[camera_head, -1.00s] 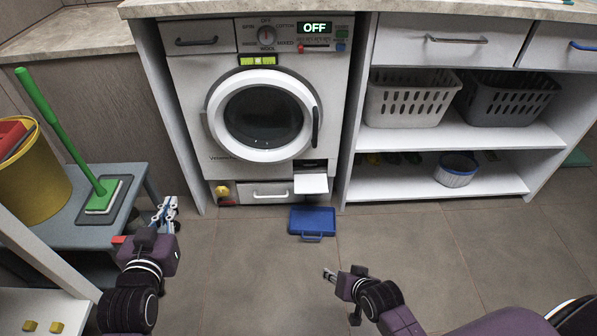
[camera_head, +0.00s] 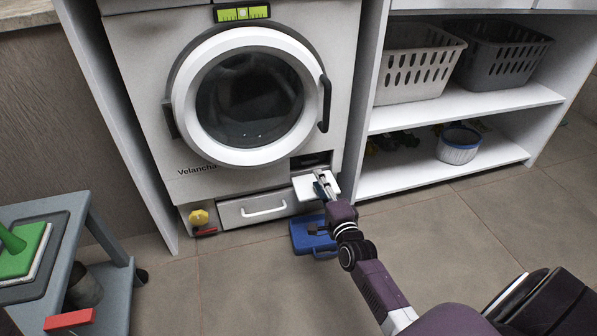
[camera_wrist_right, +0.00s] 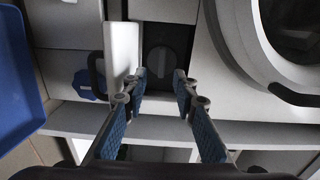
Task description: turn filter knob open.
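The filter knob (camera_wrist_right: 158,62) is a dark round disc with a raised grip, set in a dark recess low on the front of the washing machine (camera_head: 140,100). The open white flap (camera_wrist_right: 122,45) sits beside the recess; in the head view the flap (camera_head: 304,187) sticks out at the machine's lower right, and the knob cannot be made out there. My right gripper (camera_wrist_right: 160,74) is open and empty, its two blue-padded fingers apart in front of the recess. In the head view the right gripper (camera_head: 322,186) is over the flap. My left gripper is out of view.
A yellow knob (camera_head: 198,217) and a white drawer (camera_head: 240,210) are at the machine's base. A blue knob (camera_wrist_right: 88,86) shows beside the flap. Shelves with baskets (camera_head: 418,70) stand right, a grey cart (camera_head: 105,265) left.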

